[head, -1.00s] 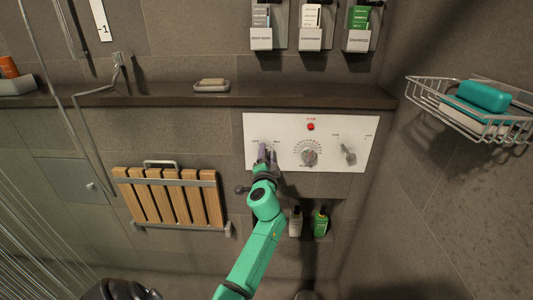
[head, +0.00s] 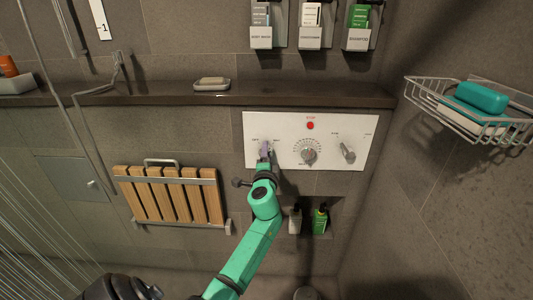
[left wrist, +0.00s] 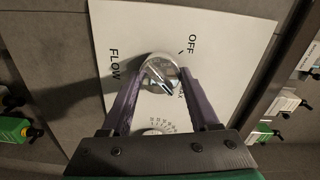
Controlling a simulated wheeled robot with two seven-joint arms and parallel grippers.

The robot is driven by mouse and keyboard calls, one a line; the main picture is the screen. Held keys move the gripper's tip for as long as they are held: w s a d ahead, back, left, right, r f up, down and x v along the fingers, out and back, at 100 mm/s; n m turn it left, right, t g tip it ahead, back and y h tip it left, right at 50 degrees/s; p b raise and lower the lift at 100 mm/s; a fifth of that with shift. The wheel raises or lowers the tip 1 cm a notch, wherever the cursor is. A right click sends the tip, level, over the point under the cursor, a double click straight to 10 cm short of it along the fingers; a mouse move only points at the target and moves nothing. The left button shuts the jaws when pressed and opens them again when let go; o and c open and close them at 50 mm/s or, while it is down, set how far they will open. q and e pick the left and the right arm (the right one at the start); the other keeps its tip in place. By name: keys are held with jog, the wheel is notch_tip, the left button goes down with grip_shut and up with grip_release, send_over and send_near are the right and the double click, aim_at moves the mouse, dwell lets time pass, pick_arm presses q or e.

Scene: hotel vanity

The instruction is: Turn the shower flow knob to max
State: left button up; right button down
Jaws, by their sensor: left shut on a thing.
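The white control panel (head: 375,130) is on the shower wall. The chrome flow knob (left wrist: 160,75) shows in the left wrist view, with "OFF" and "FLOW" printed beside it. The end of another label, an "X", is partly hidden by the knob. The knob's raised grip lies diagonally, one end toward that "X". My left gripper (head: 264,151) is at the panel's left knob in the head view. Its purple fingers, also in the left wrist view (left wrist: 161,100), are shut on the flow knob from both sides. My right gripper is not in view.
A round dial (head: 308,156) and a lever knob (head: 347,152) sit right of the flow knob, with a red button (head: 310,125) above. A ledge (head: 150,97) runs above the panel. A wire basket (head: 470,115) juts from the right wall. A folded wooden seat (head: 170,195) is left.

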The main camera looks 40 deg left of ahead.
pick_arm(q)
jog(key=o, duration=1.4)
jog(key=shift+r, duration=0.15)
jog(key=shift+c, duration=0.2)
jog(key=shift+s, duration=0.15)
jog(key=shift+d, duration=0.1)
jog(key=v, duration=1.5)
jog(key=shift+r+b, duration=0.3)
jog(key=shift+b, duration=0.1)
jog(key=shift+s+r, duration=0.1)
jog(key=shift+s, duration=0.3)
